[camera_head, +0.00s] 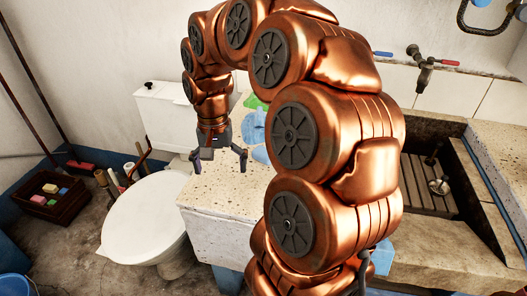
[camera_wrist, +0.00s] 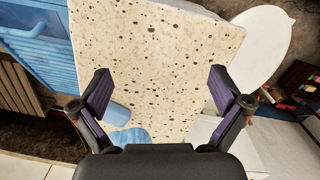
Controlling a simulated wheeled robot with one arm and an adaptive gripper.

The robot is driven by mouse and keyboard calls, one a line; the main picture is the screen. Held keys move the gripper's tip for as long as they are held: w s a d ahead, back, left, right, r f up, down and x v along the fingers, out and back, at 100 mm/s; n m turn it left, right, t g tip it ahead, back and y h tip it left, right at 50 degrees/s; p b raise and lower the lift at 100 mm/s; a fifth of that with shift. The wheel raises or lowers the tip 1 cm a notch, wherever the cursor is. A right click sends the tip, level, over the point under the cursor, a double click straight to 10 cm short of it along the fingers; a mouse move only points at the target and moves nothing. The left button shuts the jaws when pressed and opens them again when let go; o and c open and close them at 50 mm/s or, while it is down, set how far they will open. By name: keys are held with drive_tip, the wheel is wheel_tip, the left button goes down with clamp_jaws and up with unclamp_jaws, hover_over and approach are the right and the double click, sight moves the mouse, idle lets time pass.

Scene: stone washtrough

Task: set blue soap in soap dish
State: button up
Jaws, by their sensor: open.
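My gripper (camera_head: 219,162) is open and empty, pointing down above the speckled stone counter (camera_head: 222,193). In the wrist view its two fingers (camera_wrist: 160,92) are spread over bare counter (camera_wrist: 160,60). A light blue rounded piece (camera_head: 261,154) lies on the counter to the right of the gripper, partly hidden by my arm. A similar blue piece (camera_wrist: 118,114) shows beside the left finger in the wrist view. A flatter blue shape (camera_head: 254,127) lies behind it. I cannot tell for sure which of these is the soap or the soap dish.
A green item (camera_head: 254,102) lies at the counter's back. A white toilet (camera_head: 145,218) stands left of the counter. A dark crate (camera_head: 52,211) with several small coloured blocks is on the floor at far left. The sink basin (camera_head: 432,185) and tap (camera_head: 422,68) are right.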

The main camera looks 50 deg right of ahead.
drive_tip(key=w+d+r+m, duration=0.1)
drive_tip(key=w+d+m, duration=0.15)
drive_tip(key=d, duration=0.45)
drive_tip(key=m+p, duration=0.2)
drive_tip(key=m, duration=0.3)
hover_over(265, 150)
drive_tip(key=a, duration=0.1)
drive_tip(key=shift+w+a+t, duration=0.15)
drive_tip(key=shift+w+t, duration=0.05)
drive_tip(key=shift+t, duration=0.1)
drive_tip(key=shift+s+d, duration=0.1)
drive_tip(key=shift+d, duration=0.3)
drive_tip(key=shift+d+f, duration=0.15)
drive_tip(key=shift+f, duration=0.4)
drive_tip(key=shift+s+f+p, duration=0.15)
drive_tip(key=shift+f+p, duration=0.2)
drive_tip(key=shift+f, duration=3.05)
drive_tip(key=shift+r, duration=0.1)
drive_tip(key=c, duration=1.4)
drive_tip(key=shift+o, duration=0.2)
